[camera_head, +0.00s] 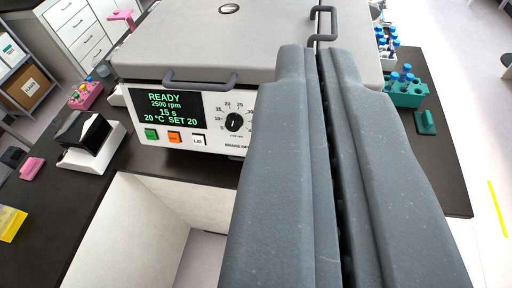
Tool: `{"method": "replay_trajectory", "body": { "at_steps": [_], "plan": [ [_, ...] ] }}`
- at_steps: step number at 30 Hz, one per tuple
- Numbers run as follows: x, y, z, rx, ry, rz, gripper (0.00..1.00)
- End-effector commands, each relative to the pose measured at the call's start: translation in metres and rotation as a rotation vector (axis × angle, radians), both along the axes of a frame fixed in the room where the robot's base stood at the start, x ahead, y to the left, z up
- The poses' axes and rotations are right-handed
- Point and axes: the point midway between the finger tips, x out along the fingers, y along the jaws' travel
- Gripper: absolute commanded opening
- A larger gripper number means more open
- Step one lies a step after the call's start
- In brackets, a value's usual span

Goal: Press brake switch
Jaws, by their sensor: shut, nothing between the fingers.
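A grey and white cell processor (212,65) stands on the dark bench. Its front panel has a screen (170,108) reading READY, 2500 rpm, 15 s, 20 °C SET 20. Below the screen are a green button (151,134), an orange button (175,137) and a white LID button (198,140). A black dial (235,122) sits right of the screen. The label BRAKE:OF... (236,146) shows at the panel's lower right, cut off by my gripper. The brake switch itself is hidden behind my gripper. My gripper (318,50) is shut and empty, its fingers covering the panel's right part.
A black-and-white device (88,140) and a pink tube rack (86,95) stand left of the processor. Teal racks with blue-capped tubes (404,88) stand at the right. The bench front (205,172) is bare.

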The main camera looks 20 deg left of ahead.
Motion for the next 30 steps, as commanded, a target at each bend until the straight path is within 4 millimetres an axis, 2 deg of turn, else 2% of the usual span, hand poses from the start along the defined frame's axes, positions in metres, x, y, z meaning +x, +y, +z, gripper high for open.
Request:
{"method": "replay_trajectory", "body": {
  "at_steps": [8,14,17,23,27,30],
  "plan": [
    [0.061,0.053,-0.023,0.363,-0.086,0.138,0.00],
    [0.103,0.081,-0.052,0.671,-0.124,0.158,0.00],
    [0.123,0.091,-0.072,0.819,-0.133,0.138,0.00],
    [0.156,0.107,-0.132,1.084,-0.127,0.036,0.00],
    [0.172,0.116,-0.189,1.230,-0.111,-0.078,0.00],
    [0.177,0.123,-0.233,1.312,-0.098,-0.176,0.00]
  ]
}}
